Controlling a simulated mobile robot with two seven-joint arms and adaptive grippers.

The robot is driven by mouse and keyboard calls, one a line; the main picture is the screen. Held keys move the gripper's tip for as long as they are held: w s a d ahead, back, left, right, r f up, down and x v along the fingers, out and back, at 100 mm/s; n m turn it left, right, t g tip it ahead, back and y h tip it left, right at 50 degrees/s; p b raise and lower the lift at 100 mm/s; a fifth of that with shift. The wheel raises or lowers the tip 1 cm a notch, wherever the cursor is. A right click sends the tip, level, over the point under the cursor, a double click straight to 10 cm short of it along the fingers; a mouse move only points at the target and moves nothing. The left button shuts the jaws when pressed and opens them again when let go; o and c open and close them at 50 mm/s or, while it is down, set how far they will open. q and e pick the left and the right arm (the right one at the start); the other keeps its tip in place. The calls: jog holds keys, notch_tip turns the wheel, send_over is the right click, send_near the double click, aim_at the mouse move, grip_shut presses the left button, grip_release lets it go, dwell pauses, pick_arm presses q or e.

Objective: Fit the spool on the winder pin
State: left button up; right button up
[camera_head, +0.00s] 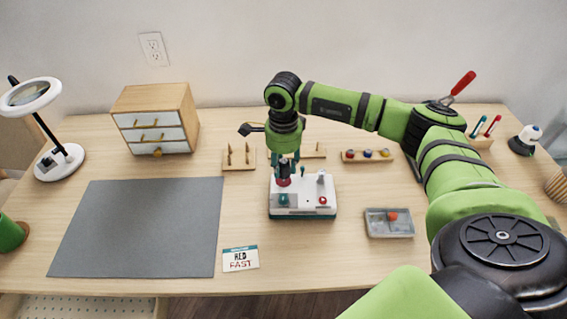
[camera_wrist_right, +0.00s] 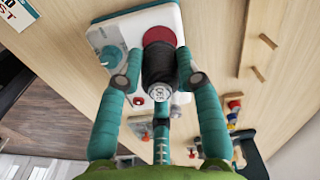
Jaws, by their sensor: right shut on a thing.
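The dark spool (camera_wrist_right: 158,65) is between the fingertips of my right gripper (camera_wrist_right: 160,80), which is shut on it. In the head view my right gripper (camera_head: 284,164) points down over the left part of the white and teal winder (camera_head: 303,211). The spool (camera_head: 283,169) shows there as a dark body, with red at its lower end. In the wrist view a red disc (camera_wrist_right: 159,35) shows at the spool's far end. The winder pin under the spool is hidden, so I cannot tell whether the spool is on it. My left gripper is not in view.
A card reading "RED FAST" (camera_head: 240,259) lies in front of the winder, left of it. A grey mat (camera_head: 140,230) lies left and a grey tray (camera_head: 390,230) right. Wooden peg stands (camera_head: 240,163) and a rack of coloured spools (camera_head: 367,156) stand behind.

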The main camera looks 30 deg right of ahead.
jog(key=shift+f+b, duration=1.45)
jog(key=shift+f, duration=0.05)
dwell(1.8)
jog(key=o, duration=0.9)
jog(key=shift+o, duration=0.2)
jog(key=shift+r, duration=0.15)
notch_tip(320, 180, up, 12)
